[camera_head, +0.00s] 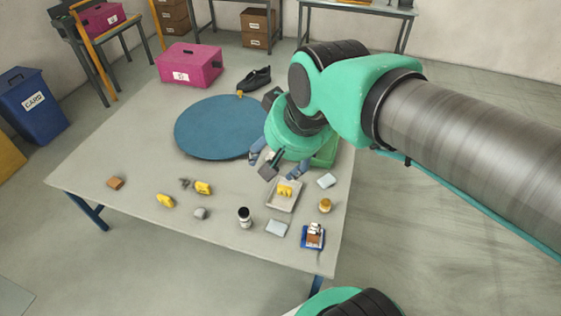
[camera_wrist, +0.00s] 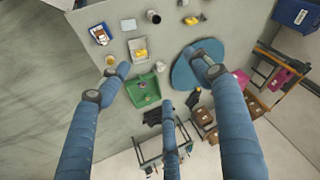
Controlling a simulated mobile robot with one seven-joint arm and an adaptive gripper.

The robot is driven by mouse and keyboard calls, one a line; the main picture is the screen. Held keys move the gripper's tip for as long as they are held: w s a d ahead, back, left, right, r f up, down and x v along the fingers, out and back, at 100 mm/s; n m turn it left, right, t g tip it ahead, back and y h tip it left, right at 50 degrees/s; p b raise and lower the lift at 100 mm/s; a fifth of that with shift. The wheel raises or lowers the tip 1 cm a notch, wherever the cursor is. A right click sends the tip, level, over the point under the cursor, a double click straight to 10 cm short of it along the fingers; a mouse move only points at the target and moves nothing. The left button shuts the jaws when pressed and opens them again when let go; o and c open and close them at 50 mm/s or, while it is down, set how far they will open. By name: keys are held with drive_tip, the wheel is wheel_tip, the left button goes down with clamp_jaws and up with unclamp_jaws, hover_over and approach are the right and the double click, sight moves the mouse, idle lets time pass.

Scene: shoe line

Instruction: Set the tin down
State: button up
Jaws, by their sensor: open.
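My gripper (camera_head: 277,165) hangs over the table near the right edge of the blue round mat (camera_head: 205,128). In the wrist view its blue fingers (camera_wrist: 160,76) are spread wide, with nothing held between them. A green tray (camera_head: 326,153) is partly hidden behind my gripper in the head view.
A beige tray (camera_head: 271,204) holds yellow pieces. Near it are a small amber jar (camera_head: 325,205), a black-capped white bottle (camera_head: 244,217) and a blue tray (camera_head: 304,243). A pink box (camera_head: 190,64) and black shoe (camera_head: 254,79) stand at the back. The table's left part is mostly clear.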

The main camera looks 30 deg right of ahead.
drive_tip(key=s+n, duration=0.1)
drive_tip(key=s, duration=0.2)
drive_tip(key=s+n, duration=0.1)
drive_tip(key=s, duration=0.1)
drive_tip(key=shift+s+f+n, duration=0.25)
drive_tip(key=shift+f+n, duration=0.05)
drive_tip(key=shift+f, duration=0.1)
idle(0.9)
